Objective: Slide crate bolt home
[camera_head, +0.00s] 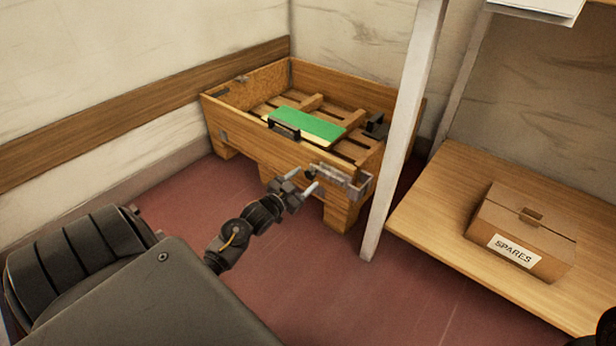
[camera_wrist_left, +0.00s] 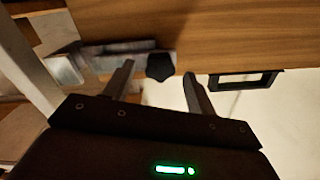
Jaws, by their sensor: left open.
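The wooden crate (camera_head: 258,152) stands on the floor at the wall. Its metal bolt (camera_head: 330,174) lies along the upper front edge near the right corner, beside a grey bracket (camera_head: 359,187). My left gripper (camera_head: 303,180) is open at the bolt's left end, one finger on each side of its dark knob (camera_head: 310,174). In the left wrist view, the knob (camera_wrist_left: 160,66) shows between the spread fingertips (camera_wrist_left: 159,70), with gaps on both sides. The bolt bar (camera_wrist_left: 118,60) runs left from it toward the bracket (camera_wrist_left: 65,70). Contact with the knob cannot be told.
A green panel (camera_head: 308,125) lies over the crate slats, behind a black handle (camera_head: 284,130). A white post (camera_head: 402,125) rises close to the crate's right corner. A wooden shelf (camera_head: 440,210) at right holds a SPARES box (camera_head: 522,232). Red floor (camera_head: 300,270) is clear in front.

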